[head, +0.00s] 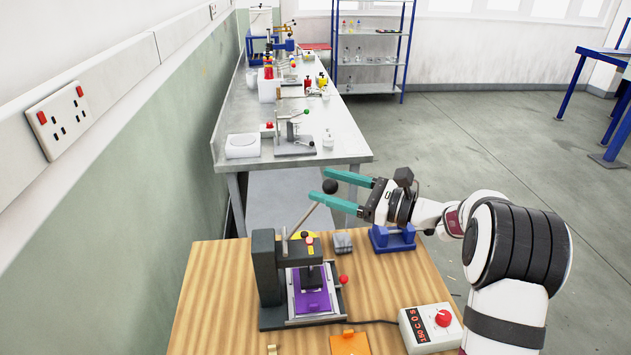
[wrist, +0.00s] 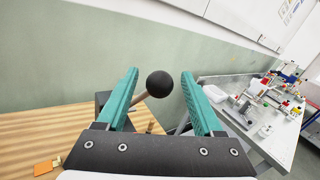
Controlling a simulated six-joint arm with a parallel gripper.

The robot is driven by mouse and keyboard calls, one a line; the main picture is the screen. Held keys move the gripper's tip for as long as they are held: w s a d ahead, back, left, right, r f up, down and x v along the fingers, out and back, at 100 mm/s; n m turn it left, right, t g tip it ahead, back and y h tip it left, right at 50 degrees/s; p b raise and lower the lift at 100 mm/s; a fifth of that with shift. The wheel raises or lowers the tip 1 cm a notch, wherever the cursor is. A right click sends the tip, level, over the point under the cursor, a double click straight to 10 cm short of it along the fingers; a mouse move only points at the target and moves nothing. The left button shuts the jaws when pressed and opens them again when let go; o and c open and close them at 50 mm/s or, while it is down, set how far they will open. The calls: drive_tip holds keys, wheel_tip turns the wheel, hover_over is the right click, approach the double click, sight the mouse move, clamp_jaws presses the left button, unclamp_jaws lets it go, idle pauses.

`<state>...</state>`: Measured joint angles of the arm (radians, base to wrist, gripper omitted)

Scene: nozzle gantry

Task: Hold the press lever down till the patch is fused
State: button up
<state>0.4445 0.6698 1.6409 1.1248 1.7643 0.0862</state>
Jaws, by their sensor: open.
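The press (head: 267,267) stands on the wooden table, with a dark frame and a black head (head: 312,275) above a purple piece (head: 313,301) on its bed. I cannot tell whether the head touches the purple piece. The press lever (head: 302,220) slants up to the right and ends in a black ball knob (head: 330,187). My gripper (head: 319,184) is open, with its teal fingers on either side of the knob. In the wrist view the knob (wrist: 159,84) sits between the fingers (wrist: 160,74), with gaps on both sides.
A control box (head: 430,328) with a red dial and display is at the front right. An orange piece (head: 350,344) lies at the front. A blue stand (head: 392,240) and a grey block (head: 343,243) are behind. The wall (head: 150,190) runs along the left.

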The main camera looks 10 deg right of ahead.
drive_tip(key=shift+x, duration=1.65)
clamp_jaws()
